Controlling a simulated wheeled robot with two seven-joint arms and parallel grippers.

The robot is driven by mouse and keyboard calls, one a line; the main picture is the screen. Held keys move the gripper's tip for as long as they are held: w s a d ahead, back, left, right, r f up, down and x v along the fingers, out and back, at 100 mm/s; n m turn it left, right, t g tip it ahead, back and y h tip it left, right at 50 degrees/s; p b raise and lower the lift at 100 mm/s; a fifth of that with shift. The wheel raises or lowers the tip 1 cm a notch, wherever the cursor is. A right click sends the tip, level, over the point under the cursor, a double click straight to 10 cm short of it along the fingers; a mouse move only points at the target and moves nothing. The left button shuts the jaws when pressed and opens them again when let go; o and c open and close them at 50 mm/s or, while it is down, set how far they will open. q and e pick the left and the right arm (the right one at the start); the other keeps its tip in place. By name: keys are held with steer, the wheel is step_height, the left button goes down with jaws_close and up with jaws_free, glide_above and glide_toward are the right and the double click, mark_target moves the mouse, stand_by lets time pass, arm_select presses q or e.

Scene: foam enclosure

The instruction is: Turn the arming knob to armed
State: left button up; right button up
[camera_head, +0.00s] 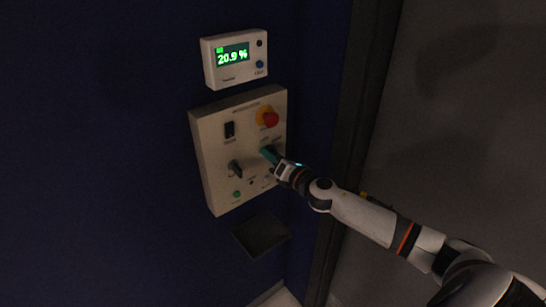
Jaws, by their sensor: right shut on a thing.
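A cream control panel (219,190) is fixed to the dark blue wall. A dark knob (235,168) stands out at its lower left, turned at a slant. My right gripper (270,155) comes in from the lower right and is shut on a second knob at the panel's right side, below the red button. The fingers hide most of that knob, so its setting cannot be told. The panel labels are too small to read. My left gripper is not in view.
A red mushroom button (271,119) with a yellow collar sits just above my gripper. A black switch (229,129) and a green button (237,194) are on the panel. A display (233,56) above reads 20.9 %. A dark tray (262,236) is below.

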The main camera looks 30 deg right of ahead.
steer(key=shift+m, duration=2.2)
steer(key=o, duration=1)
steer(key=shift+c, duration=0.2)
steer(key=shift+s, duration=0.1)
steer(key=s+d+b, duration=0.1)
steer(key=s+b, duration=0.2)
steer(key=s, duration=0.8)
steer(key=shift+s, duration=0.4)
